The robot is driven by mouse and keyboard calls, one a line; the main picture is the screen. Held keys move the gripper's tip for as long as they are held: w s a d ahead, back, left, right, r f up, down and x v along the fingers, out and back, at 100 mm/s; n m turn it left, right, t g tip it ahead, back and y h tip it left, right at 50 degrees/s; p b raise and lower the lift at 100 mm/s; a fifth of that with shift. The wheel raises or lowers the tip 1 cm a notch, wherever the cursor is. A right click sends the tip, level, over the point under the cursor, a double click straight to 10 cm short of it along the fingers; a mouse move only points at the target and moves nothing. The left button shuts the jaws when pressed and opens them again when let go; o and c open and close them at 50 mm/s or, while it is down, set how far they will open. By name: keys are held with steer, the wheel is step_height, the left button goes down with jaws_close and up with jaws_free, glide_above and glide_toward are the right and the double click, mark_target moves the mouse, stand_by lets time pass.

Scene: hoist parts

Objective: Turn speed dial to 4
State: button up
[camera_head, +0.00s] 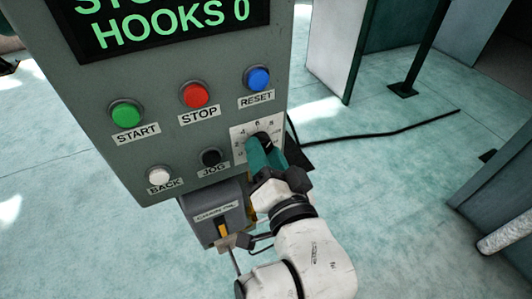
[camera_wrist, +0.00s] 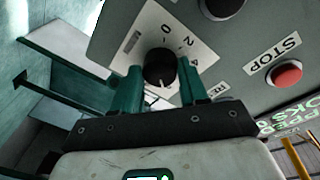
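The speed dial (camera_wrist: 160,68) is a round black knob on a white square plate with numbers around it, shown close up in the wrist view. A small white mark on its face points toward the bottom of that view; the number it meets is hidden by my gripper. The plate (camera_head: 238,133) also shows in the head view at the panel's lower right corner, with the knob mostly covered. My gripper (camera_wrist: 158,72) has its two green fingers apart, one on each side of the knob. I cannot tell whether they touch it. The gripper also shows in the head view (camera_head: 262,152).
The grey panel has a green START (camera_head: 126,114), red STOP (camera_head: 195,95), blue RESET (camera_head: 258,79), white BACK (camera_head: 159,175) and black JOG button (camera_head: 211,157). JOG is close to my gripper. A grey box (camera_head: 213,208) hangs below. A black cable (camera_head: 390,134) crosses the floor.

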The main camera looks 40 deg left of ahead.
steer(key=c, duration=0.6)
steer(key=shift+o, duration=0.2)
steer(key=shift+f+n, duration=0.1)
steer(key=shift+n, duration=0.2)
steer(key=shift+w+d+f+n+g+y+b, duration=0.1)
steer(key=shift+n+g+y+b, duration=0.2)
steer(key=shift+n+b, duration=2.05)
steer(key=shift+a+n+g+y+b, duration=0.1)
steer(key=shift+n+y+b, duration=0.35)
steer(key=shift+n+b, duration=1.95)
steer(key=shift+w+d+f+n+g+y+b, duration=0.1)
steer(key=shift+n+g+y+b, duration=0.2)
steer(key=shift+n+b, duration=2.05)
steer(key=shift+r+n+p, duration=0.1)
steer(key=shift+n+p, duration=0.9)
steer(key=shift+n, duration=0.2)
steer(key=o, duration=1)
steer(key=shift+s, duration=0.1)
